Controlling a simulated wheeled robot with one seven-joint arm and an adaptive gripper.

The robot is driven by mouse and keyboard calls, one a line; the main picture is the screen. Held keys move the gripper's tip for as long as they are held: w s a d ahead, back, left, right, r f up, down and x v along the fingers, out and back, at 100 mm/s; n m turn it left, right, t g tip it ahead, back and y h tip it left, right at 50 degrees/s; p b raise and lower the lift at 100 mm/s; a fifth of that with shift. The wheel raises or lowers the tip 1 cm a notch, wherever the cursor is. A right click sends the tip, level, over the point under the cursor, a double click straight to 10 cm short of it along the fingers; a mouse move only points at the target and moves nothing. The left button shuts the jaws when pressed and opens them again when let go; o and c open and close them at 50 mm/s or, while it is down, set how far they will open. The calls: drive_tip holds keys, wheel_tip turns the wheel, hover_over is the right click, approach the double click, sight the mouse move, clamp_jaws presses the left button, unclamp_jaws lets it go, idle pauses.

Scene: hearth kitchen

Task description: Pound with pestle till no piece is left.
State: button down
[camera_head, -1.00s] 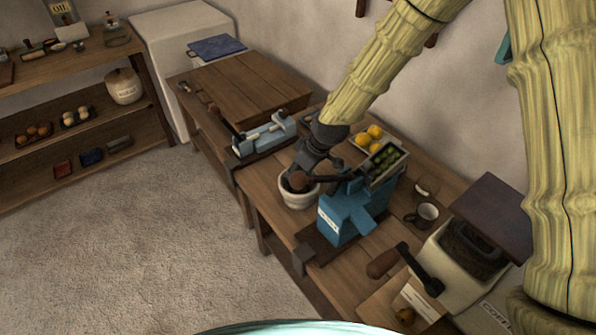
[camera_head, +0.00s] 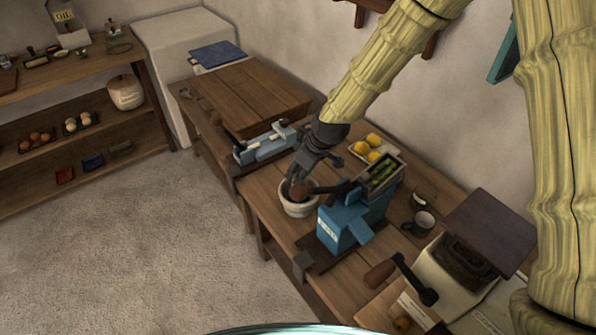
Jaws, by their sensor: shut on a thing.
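A white mortar (camera_head: 297,209) stands upright near the front edge of the brown wooden worktop. My gripper (camera_head: 297,184) points down over its mouth, shut on the pestle, with the fingers at or just inside the rim. The pestle is mostly hidden by the fingers and the mortar wall. A rounded brown wooden piece shows at the fingertips; I cannot tell whether it is the pestle or the crank knob of the blue machine beside it. The inside of the mortar is hidden, so pieces in it cannot be seen.
A blue machine (camera_head: 345,222) with a dark crank arm stands close right of the mortar. Behind are a crate of green produce (camera_head: 381,174) and yellow fruit (camera_head: 374,155). A pale blue device (camera_head: 265,146) stands left. A mug (camera_head: 424,220) and grinder (camera_head: 452,268) are right.

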drive_tip(key=shift+f, duration=0.1)
drive_tip(key=shift+f+b, duration=1.2)
drive_tip(key=shift+f, duration=0.9)
drive_tip(key=shift+r, duration=0.1)
drive_tip(key=shift+r+p, duration=1.55)
drive_tip(key=shift+r, duration=0.6)
drive_tip(key=shift+f, duration=0.2)
drive_tip(key=shift+f+b, duration=1.25)
drive_tip(key=shift+f, duration=0.95)
drive_tip(key=shift+r+p, duration=1.5)
drive_tip(key=shift+r, duration=0.9)
